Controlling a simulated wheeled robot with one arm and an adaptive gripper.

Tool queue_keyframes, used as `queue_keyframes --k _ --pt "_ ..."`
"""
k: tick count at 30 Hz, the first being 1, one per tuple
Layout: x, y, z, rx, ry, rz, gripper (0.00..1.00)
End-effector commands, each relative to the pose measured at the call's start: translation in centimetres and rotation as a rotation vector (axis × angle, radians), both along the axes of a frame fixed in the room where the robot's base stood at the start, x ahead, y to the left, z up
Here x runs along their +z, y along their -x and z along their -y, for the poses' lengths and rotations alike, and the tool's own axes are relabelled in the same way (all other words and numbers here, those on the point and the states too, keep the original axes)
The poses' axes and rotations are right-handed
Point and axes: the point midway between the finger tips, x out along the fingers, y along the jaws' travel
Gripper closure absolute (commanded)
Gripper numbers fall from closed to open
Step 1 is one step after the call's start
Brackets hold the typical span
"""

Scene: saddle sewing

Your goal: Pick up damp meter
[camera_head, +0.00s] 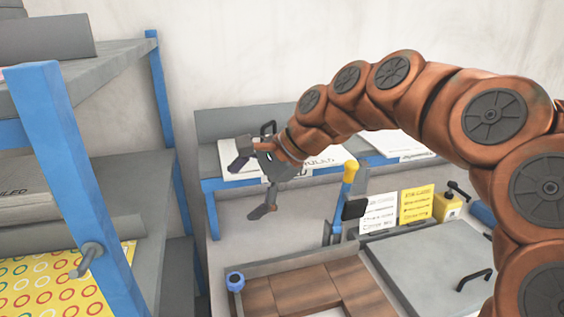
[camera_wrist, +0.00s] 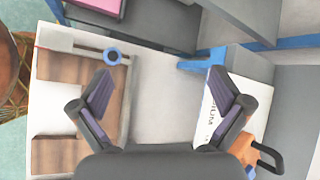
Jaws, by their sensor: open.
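I cannot tell for sure which thing is the damp meter. A small yellow block (camera_head: 446,208) with a black part stands at the right in the head view. An orange item (camera_wrist: 245,151) with a black loop handle (camera_wrist: 267,160) shows at the lower right of the wrist view, beside my right-hand finger and partly hidden by it. My gripper (camera_head: 250,188) is open and empty, in front of the back bench, with its fingers spread. In the wrist view, my gripper (camera_wrist: 161,90) has only pale floor between its fingers.
A blue-framed shelf (camera_head: 85,185) stands at the left. The back bench (camera_head: 225,183) carries white printed sheets (camera_head: 327,157). A tray of brown panels (camera_head: 300,293) with a small blue round item (camera_head: 235,281) lies in front. A yellow-topped post (camera_head: 348,180) rises beside it.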

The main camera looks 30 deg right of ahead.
Motion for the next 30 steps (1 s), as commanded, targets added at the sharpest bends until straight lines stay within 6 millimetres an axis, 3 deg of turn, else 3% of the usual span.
queue_keyframes --k 1,3,6,9,13,18,30 --pt "-0.2 -2.1 2.3 -0.119 -0.094 -0.011 0.0" --pt "0.9 -4.3 5.5 -0.279 -0.234 -0.037 0.0" --pt "1.7 -6.7 10.5 -0.483 -0.423 -0.079 0.0" --pt "2.2 -8.0 15.0 -0.639 -0.578 -0.115 0.0" --pt "2.4 -8.7 18.9 -0.76 -0.711 -0.149 0.0" --pt "2.4 -9.3 20.4 -0.814 -0.772 -0.164 0.0" --pt "1.4 -11.8 18.9 -0.811 -0.772 -0.165 0.0"
